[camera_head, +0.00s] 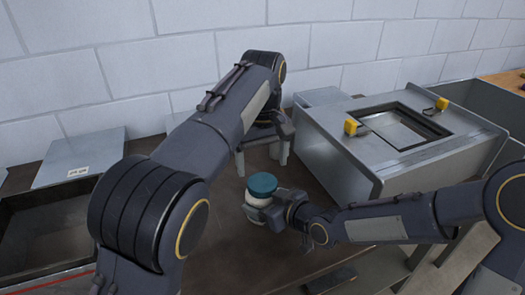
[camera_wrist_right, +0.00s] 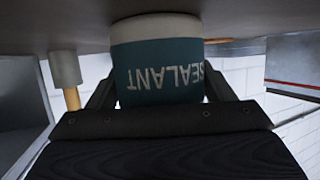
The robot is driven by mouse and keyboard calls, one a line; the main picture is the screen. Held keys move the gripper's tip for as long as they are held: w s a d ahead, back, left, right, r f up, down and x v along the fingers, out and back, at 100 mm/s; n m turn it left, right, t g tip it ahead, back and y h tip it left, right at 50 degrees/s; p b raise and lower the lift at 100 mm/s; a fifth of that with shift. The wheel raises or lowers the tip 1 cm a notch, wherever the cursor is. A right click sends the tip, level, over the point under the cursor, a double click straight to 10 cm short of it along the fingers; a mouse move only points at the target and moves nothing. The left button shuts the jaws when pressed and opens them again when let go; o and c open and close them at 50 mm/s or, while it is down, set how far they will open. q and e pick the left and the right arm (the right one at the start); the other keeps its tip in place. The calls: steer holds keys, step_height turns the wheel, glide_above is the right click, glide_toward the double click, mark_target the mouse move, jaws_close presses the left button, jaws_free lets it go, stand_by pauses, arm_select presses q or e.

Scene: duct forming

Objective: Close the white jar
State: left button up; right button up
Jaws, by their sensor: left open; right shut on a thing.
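Whether the lid is fully seated cannot be told. My right gripper (camera_head: 268,213) comes from the right and is shut around the jar's body. In the right wrist view the jar (camera_wrist_right: 157,70) appears inverted, with a teal band lettered "SEALANT" between the fingers. My left gripper (camera_head: 262,156) is open and empty, behind and above the jar, fingers pointing down, apart from the lid.
A grey metal box (camera_head: 350,170) with a framed opening and yellow clips stands at the right. An open bin (camera_head: 45,225) and a grey panel (camera_head: 80,158) are at the left. A grey cylinder (camera_wrist_right: 65,68) shows beside the jar. Dark tabletop around the jar is partly clear.

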mark_target(262, 182)
arm_select(q)
steer(key=shift+f, duration=2.7)
steer(key=shift+c, duration=0.2)
steer(key=c, duration=1)
steer(key=shift+o, duration=0.2)
steer(key=m, duration=0.6)
steer(key=shift+m, duration=0.3)
steer(key=o, duration=1.1)
steer(key=shift+r, duration=2.3)
